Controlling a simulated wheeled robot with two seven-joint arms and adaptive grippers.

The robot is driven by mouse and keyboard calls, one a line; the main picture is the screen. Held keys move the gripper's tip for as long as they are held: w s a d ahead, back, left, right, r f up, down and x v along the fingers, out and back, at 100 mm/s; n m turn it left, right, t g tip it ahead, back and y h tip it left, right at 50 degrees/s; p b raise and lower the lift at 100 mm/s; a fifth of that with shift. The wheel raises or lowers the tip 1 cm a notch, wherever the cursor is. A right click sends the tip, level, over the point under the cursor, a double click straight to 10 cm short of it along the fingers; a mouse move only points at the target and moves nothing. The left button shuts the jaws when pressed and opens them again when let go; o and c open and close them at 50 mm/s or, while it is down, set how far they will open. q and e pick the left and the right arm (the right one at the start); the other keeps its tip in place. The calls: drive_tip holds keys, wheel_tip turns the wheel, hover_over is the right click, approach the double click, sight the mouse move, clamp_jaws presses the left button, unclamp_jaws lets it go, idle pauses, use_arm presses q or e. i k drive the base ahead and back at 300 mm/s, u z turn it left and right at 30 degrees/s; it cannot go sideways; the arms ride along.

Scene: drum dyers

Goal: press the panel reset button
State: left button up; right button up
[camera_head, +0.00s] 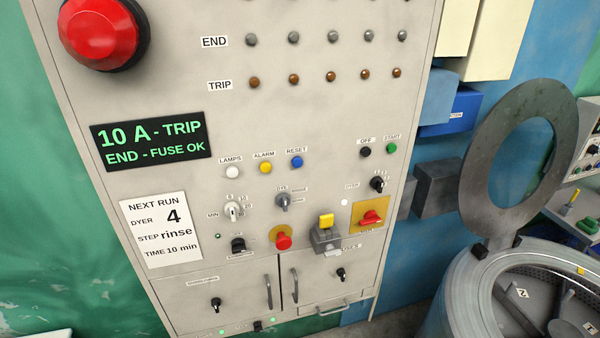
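The control panel (340,120) is a tall light-grey cabinet that fills the middle of the head view, tilted in the picture. The reset button is a small round blue button (297,162) under a "RESET" label. It sits in a row with a yellow alarm button (265,168) and a white lamps button (232,173) to its left. A black off button (365,152) and a green start button (392,148) are to its right. Nothing covers the blue button. Neither of my grippers is in view.
A large red button (100,30) juts out at the upper left. A dark display (152,142) reads "10 A - TRIP, END - FUSE OK". Knobs, a red switch (370,218) and a yellow-topped lever (326,222) protrude below. An open drum (465,285) stands at the right.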

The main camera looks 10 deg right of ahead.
sight(296, 161)
drive_tip(key=k, duration=0.35)
drive_tip(key=z, duration=1.4)
drive_tip(key=i, duration=0.9)
drive_tip(key=u, duration=1.05)
